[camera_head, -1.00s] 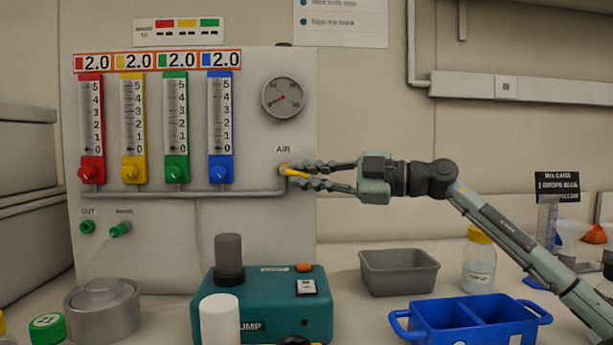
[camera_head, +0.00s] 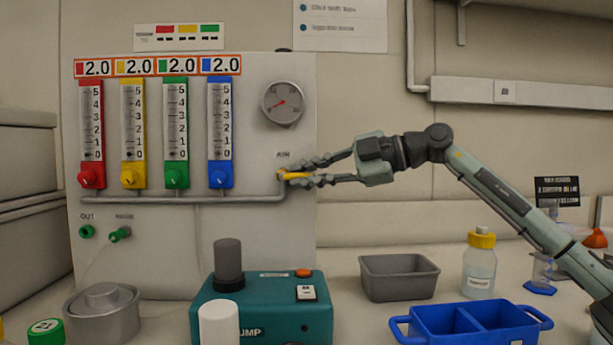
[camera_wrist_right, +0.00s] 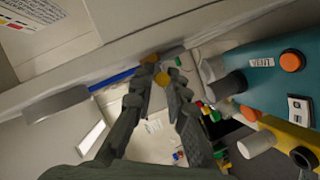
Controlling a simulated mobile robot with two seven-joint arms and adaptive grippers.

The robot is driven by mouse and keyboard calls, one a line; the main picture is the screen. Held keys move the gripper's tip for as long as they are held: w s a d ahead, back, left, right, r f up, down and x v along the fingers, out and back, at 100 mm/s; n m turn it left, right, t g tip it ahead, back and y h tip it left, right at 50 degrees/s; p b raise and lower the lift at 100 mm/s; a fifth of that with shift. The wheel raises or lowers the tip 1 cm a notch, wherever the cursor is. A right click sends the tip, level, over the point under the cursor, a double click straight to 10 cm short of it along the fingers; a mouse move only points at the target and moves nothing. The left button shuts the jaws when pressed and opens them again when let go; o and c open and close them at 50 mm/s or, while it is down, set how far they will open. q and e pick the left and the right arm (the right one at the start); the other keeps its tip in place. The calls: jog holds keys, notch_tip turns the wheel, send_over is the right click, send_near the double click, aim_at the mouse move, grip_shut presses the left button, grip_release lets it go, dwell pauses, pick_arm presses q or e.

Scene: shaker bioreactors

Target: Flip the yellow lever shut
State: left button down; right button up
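The yellow lever (camera_head: 296,175) sits at the right end of the grey pipe on the panel, below the gauge. It points right, roughly level, and its far end lies between my right fingers. My right gripper (camera_head: 306,173) reaches in from the right, one finger above the lever and one below. In the right wrist view its fingertips (camera_wrist_right: 158,76) close in on the yellow lever (camera_wrist_right: 162,79) from both sides, with little gap. The fingers hide part of the lever. My left gripper is not in view.
The panel (camera_head: 250,240) carries several flow tubes with coloured knobs. Below stand a teal pump (camera_head: 270,315), a grey bin (camera_head: 398,277), a blue two-part caddy (camera_head: 465,322) and a yellow-capped bottle (camera_head: 480,265).

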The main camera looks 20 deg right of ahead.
jog(key=shift+o, duration=0.2)
jog(key=v, duration=1.2)
dwell(0.4)
